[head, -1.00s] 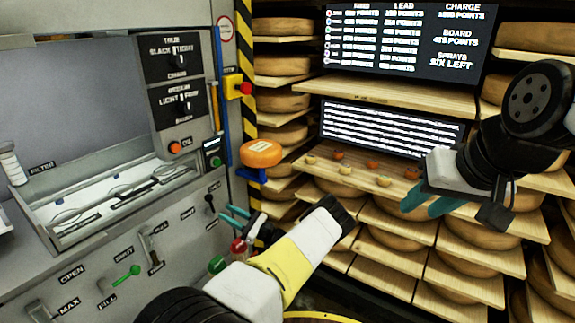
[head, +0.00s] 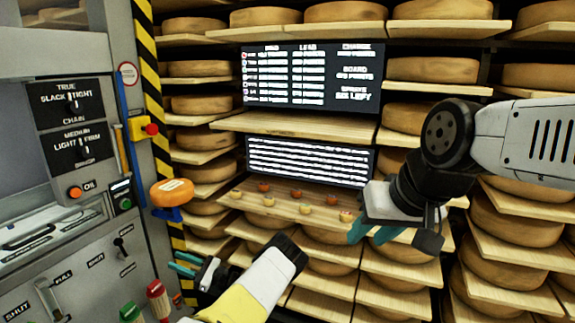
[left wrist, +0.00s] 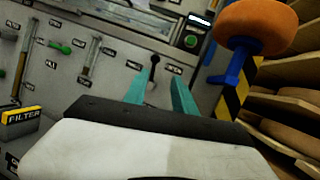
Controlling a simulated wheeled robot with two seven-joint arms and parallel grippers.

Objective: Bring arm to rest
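My left arm comes in from the bottom of the head view, with a white and yellow forearm. My left gripper (head: 187,264) has teal fingers, spread and empty, in front of the grey machine panel. In the left wrist view the left gripper (left wrist: 158,92) shows a gap between its fingers, with a black-knobbed lever (left wrist: 154,62) behind the gap. My right arm (head: 520,140) reaches in from the right. My right gripper (head: 376,232) hangs in front of the cheese racks, its teal fingers apart with nothing seen between them.
The grey machine (head: 75,255) with levers and knobs stands at left. An orange wheel on a blue bracket (head: 172,192) juts from its edge by a striped post (head: 150,80). Racks of cheese wheels fill the back, with two screens (head: 310,75) and a shelf of small pieces (head: 290,204).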

